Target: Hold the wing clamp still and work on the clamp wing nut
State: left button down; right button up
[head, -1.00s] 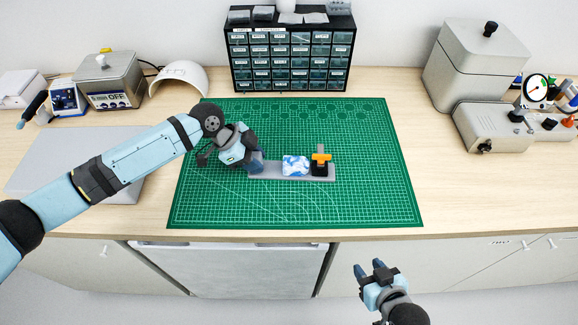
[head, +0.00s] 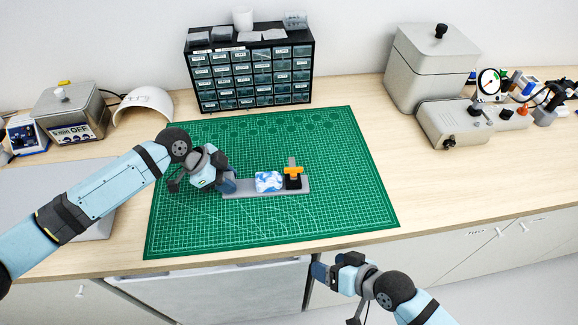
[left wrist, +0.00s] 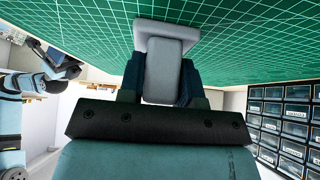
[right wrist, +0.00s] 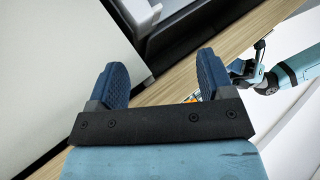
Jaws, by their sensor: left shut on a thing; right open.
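The wing clamp (head: 240,192) is a grey bar lying on the green mat, with a blue-and-white marbled block (head: 268,181) on its middle. At its right end, the orange wing nut (head: 293,171) sits on a black part in front of a grey upright. My left gripper (head: 230,182) is shut on the clamp's left end. The left wrist view shows the grey end piece (left wrist: 162,72) between its fingers. My right gripper (head: 332,271) is open and empty in front of the bench edge, lower right of the clamp and apart from it. Its spread fingers show in the right wrist view (right wrist: 162,82).
The green cutting mat (head: 340,205) is clear around the clamp. A drawer cabinet (head: 250,75) stands behind it. The bench edge lies near my right gripper.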

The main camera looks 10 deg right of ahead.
jog(key=s+a+r+m+g+y, duration=0.1)
jog(key=a+r+g+y, duration=0.2)
jog(key=a+r+g, duration=0.25)
jog(key=m+g+h, duration=0.1)
jog(key=g+h, duration=0.1)
jog(key=h, duration=0.8)
send_near(294, 168)
jog(key=f, duration=0.9)
jog(key=shift+w+a, duration=0.15)
jog(key=shift+a, duration=0.05)
